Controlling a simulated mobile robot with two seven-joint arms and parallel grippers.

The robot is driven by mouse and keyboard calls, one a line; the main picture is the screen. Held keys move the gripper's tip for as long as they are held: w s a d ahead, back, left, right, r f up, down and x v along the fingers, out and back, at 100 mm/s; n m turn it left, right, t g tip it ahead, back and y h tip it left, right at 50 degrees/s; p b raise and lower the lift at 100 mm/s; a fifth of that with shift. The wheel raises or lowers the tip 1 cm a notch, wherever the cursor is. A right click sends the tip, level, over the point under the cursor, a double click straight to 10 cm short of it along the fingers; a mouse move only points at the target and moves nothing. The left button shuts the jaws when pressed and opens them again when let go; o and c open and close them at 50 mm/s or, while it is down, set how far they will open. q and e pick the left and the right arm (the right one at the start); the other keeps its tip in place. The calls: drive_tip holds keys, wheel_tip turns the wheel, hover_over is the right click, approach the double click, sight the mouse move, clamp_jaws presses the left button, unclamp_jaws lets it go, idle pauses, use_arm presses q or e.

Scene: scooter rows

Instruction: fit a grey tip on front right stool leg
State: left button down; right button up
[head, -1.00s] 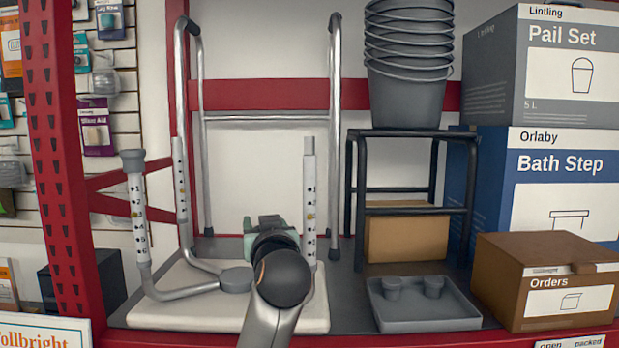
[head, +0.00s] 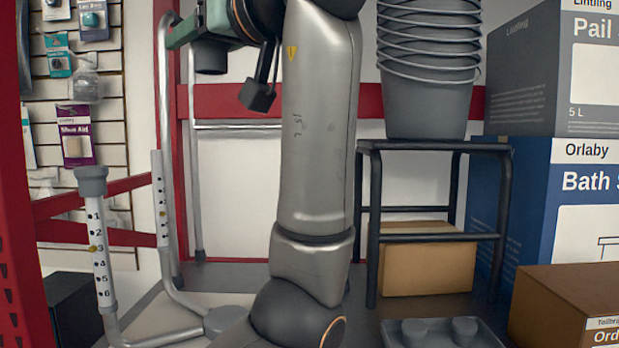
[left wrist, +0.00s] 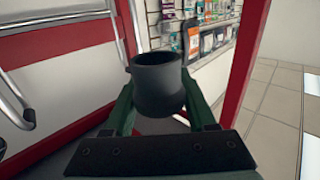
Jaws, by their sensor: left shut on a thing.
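My left gripper (head: 205,40), with green fingers, is raised at the top of the head view. It is shut on a dark grey tip (head: 210,60), a short round cup; the tip (left wrist: 160,85) also shows between the fingers in the left wrist view. The upturned stool stands below. Its leg at left (head: 100,250) has white numbered tubing and a grey tip (head: 91,180) on top. Another leg (head: 160,200) behind it has a bare top. The leg farther right is hidden by my left arm. My right gripper is not in view.
A grey tray (head: 485,340) with two grey tips (head: 415,330) stands at lower right. Behind it are a dark stand (head: 440,147) with stacked pails (head: 430,90) and a cardboard box (head: 428,262). A red post (head: 20,200) edges the shelf at left.

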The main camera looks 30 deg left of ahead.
use_arm(q)
drive_tip(key=w+d+f+p, duration=0.2)
drive_tip(key=w+d+f, duration=0.5)
drive_tip(key=w+f, duration=0.4)
drive_tip(key=shift+d+f, duration=0.15)
drive_tip(key=shift+f, duration=0.75)
drive_tip(key=shift+w, duration=0.1)
drive_tip(key=shift+f+b, duration=0.5)
drive_tip(key=shift+f, duration=0.1)
drive_tip(key=shift+c, duration=1)
unclamp_jaws()
drive_tip(key=shift+r, duration=0.1)
